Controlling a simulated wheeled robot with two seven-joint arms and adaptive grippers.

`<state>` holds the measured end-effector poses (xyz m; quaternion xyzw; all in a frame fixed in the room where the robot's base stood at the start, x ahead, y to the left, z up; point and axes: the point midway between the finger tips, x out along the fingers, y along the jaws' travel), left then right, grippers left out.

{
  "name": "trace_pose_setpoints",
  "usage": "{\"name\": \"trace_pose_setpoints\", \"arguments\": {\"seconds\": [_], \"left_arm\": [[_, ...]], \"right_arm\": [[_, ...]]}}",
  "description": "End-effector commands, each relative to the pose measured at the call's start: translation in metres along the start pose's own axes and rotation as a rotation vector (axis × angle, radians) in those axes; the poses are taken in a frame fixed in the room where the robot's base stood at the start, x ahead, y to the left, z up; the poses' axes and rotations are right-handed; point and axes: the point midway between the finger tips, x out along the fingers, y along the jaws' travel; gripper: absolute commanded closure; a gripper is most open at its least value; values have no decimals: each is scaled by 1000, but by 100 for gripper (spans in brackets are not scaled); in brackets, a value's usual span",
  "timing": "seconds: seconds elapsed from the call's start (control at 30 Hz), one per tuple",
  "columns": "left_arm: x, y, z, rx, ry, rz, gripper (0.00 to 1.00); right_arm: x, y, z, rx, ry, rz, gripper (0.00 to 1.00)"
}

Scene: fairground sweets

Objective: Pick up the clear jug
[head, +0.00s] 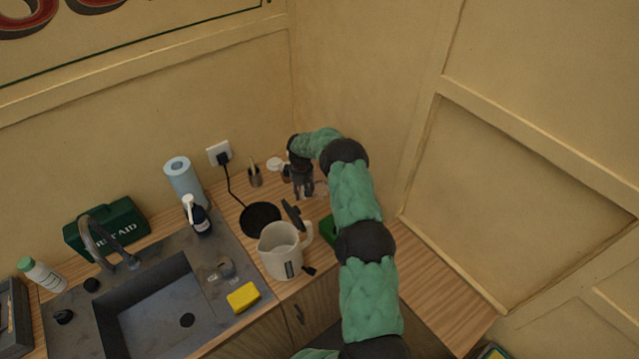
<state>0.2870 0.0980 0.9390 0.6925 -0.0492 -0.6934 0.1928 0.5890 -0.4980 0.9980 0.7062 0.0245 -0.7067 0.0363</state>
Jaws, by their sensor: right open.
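My right arm reaches across the counter to its back corner. My right gripper (305,189) points down there, open. A faint, see-through shape, perhaps the clear jug (320,188), shows just right of the fingertips, largely hidden by my arm. I cannot tell whether the fingers are around it or beside it. A pale kettle (281,252) with its dark lid up stands nearer the front, clear of the gripper. My left gripper is not in view.
A round black base (260,218) with a cord lies behind the kettle. A small pot (255,177) stands left of the gripper. A green object (328,230) is partly behind my arm. The sink (150,300), yellow sponge (243,297), soap bottle (199,219) and paper roll (183,182) are left.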

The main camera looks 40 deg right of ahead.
Motion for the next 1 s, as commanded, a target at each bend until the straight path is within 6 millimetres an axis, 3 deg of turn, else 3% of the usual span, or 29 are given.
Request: {"name": "trace_pose_setpoints", "arguments": {"seconds": [0.27, 0.4, 0.43, 1.0], "left_arm": [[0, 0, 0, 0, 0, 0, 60], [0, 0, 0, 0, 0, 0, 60], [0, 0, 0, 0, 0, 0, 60], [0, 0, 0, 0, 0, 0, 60]], "right_arm": [[2, 1, 0, 1, 1, 1, 57], [2, 1, 0, 1, 1, 1, 97], [2, 0, 0, 0, 1, 1, 100], [-3, 1, -1, 0, 3, 2, 100]]}}
